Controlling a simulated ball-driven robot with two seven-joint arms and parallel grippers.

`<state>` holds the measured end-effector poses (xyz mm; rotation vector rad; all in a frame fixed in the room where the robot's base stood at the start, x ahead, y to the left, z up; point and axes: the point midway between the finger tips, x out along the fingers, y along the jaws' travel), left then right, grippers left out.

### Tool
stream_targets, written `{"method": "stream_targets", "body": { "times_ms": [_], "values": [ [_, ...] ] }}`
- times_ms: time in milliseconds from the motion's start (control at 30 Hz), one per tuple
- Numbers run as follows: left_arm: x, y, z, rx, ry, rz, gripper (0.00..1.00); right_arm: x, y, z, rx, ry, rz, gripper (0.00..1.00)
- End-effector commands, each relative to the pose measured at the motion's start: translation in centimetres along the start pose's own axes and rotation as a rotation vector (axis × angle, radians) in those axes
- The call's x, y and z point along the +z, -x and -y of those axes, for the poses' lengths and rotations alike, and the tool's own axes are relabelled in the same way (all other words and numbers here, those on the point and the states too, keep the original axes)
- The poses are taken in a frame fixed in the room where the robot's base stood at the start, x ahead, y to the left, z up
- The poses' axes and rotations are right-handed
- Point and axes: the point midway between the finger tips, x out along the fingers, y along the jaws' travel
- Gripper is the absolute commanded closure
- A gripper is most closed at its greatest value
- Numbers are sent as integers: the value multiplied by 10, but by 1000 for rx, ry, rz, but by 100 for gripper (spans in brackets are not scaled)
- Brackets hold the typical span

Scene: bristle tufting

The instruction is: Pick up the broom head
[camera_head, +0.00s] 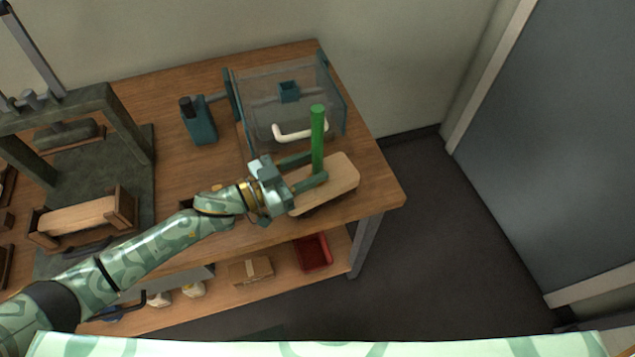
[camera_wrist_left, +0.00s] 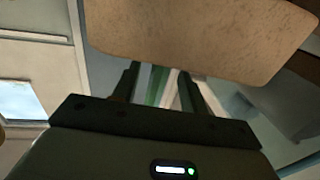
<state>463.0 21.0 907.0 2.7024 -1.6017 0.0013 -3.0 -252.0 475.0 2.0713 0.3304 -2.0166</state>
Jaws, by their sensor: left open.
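A pale wooden block with rounded corners (camera_head: 342,182), which looks like the broom head, lies at the right end of the workbench. A green rod (camera_head: 318,138) stands upright over it; I cannot tell whether the two are joined. My left gripper (camera_head: 318,167) is open, its two fingers over the block on either side of the lower part of the rod. I cannot tell whether they touch it. In the left wrist view the wooden block (camera_wrist_left: 200,35) fills the top, beyond the open fingers (camera_wrist_left: 160,82), with green showing between them. My right gripper is not in view.
A clear-walled guard box (camera_head: 258,95) with a white handle (camera_head: 300,131) stands just behind the block. A teal device (camera_head: 198,122) is left of it. A dark press frame (camera_head: 105,105) and a wooden cradle holding a pale block (camera_head: 125,212) are at left. A red tray (camera_head: 314,253) sits on the lower shelf.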

Motion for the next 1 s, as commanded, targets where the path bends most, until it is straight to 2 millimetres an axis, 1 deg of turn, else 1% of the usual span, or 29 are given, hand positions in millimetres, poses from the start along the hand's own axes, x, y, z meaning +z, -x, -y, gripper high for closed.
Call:
{"method": "stream_targets", "body": {
  "times_ms": [33, 133, 200, 367, 400, 467, 500, 533, 567, 900, 1000],
  "values": [
    [3, -9, 0, 2, 1, -2, 57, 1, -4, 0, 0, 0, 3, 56],
    [2, -20, 0, 0, 0, 0, 57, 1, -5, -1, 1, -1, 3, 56],
    [1, -23, 0, 1, 0, 0, 57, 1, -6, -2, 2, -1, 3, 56],
    [1, -23, 0, 0, 0, 1, 57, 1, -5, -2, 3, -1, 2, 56],
    [1, -23, 0, 0, 0, 1, 59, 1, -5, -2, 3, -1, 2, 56],
    [1, -23, 0, 0, 0, 1, 76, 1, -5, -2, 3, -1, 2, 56],
    [1, -23, 0, 0, 0, 1, 87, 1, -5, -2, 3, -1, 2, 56],
    [1, -23, 0, 0, 0, 1, 96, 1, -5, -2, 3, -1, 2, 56],
    [1, -23, 0, 0, 0, 1, 100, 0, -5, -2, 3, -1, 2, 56],
    [0, -23, 0, 1, 0, -1, 100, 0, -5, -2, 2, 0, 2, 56],
    [-3, -23, 0, 1, -1, -1, 100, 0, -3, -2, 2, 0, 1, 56]
  ]
}}
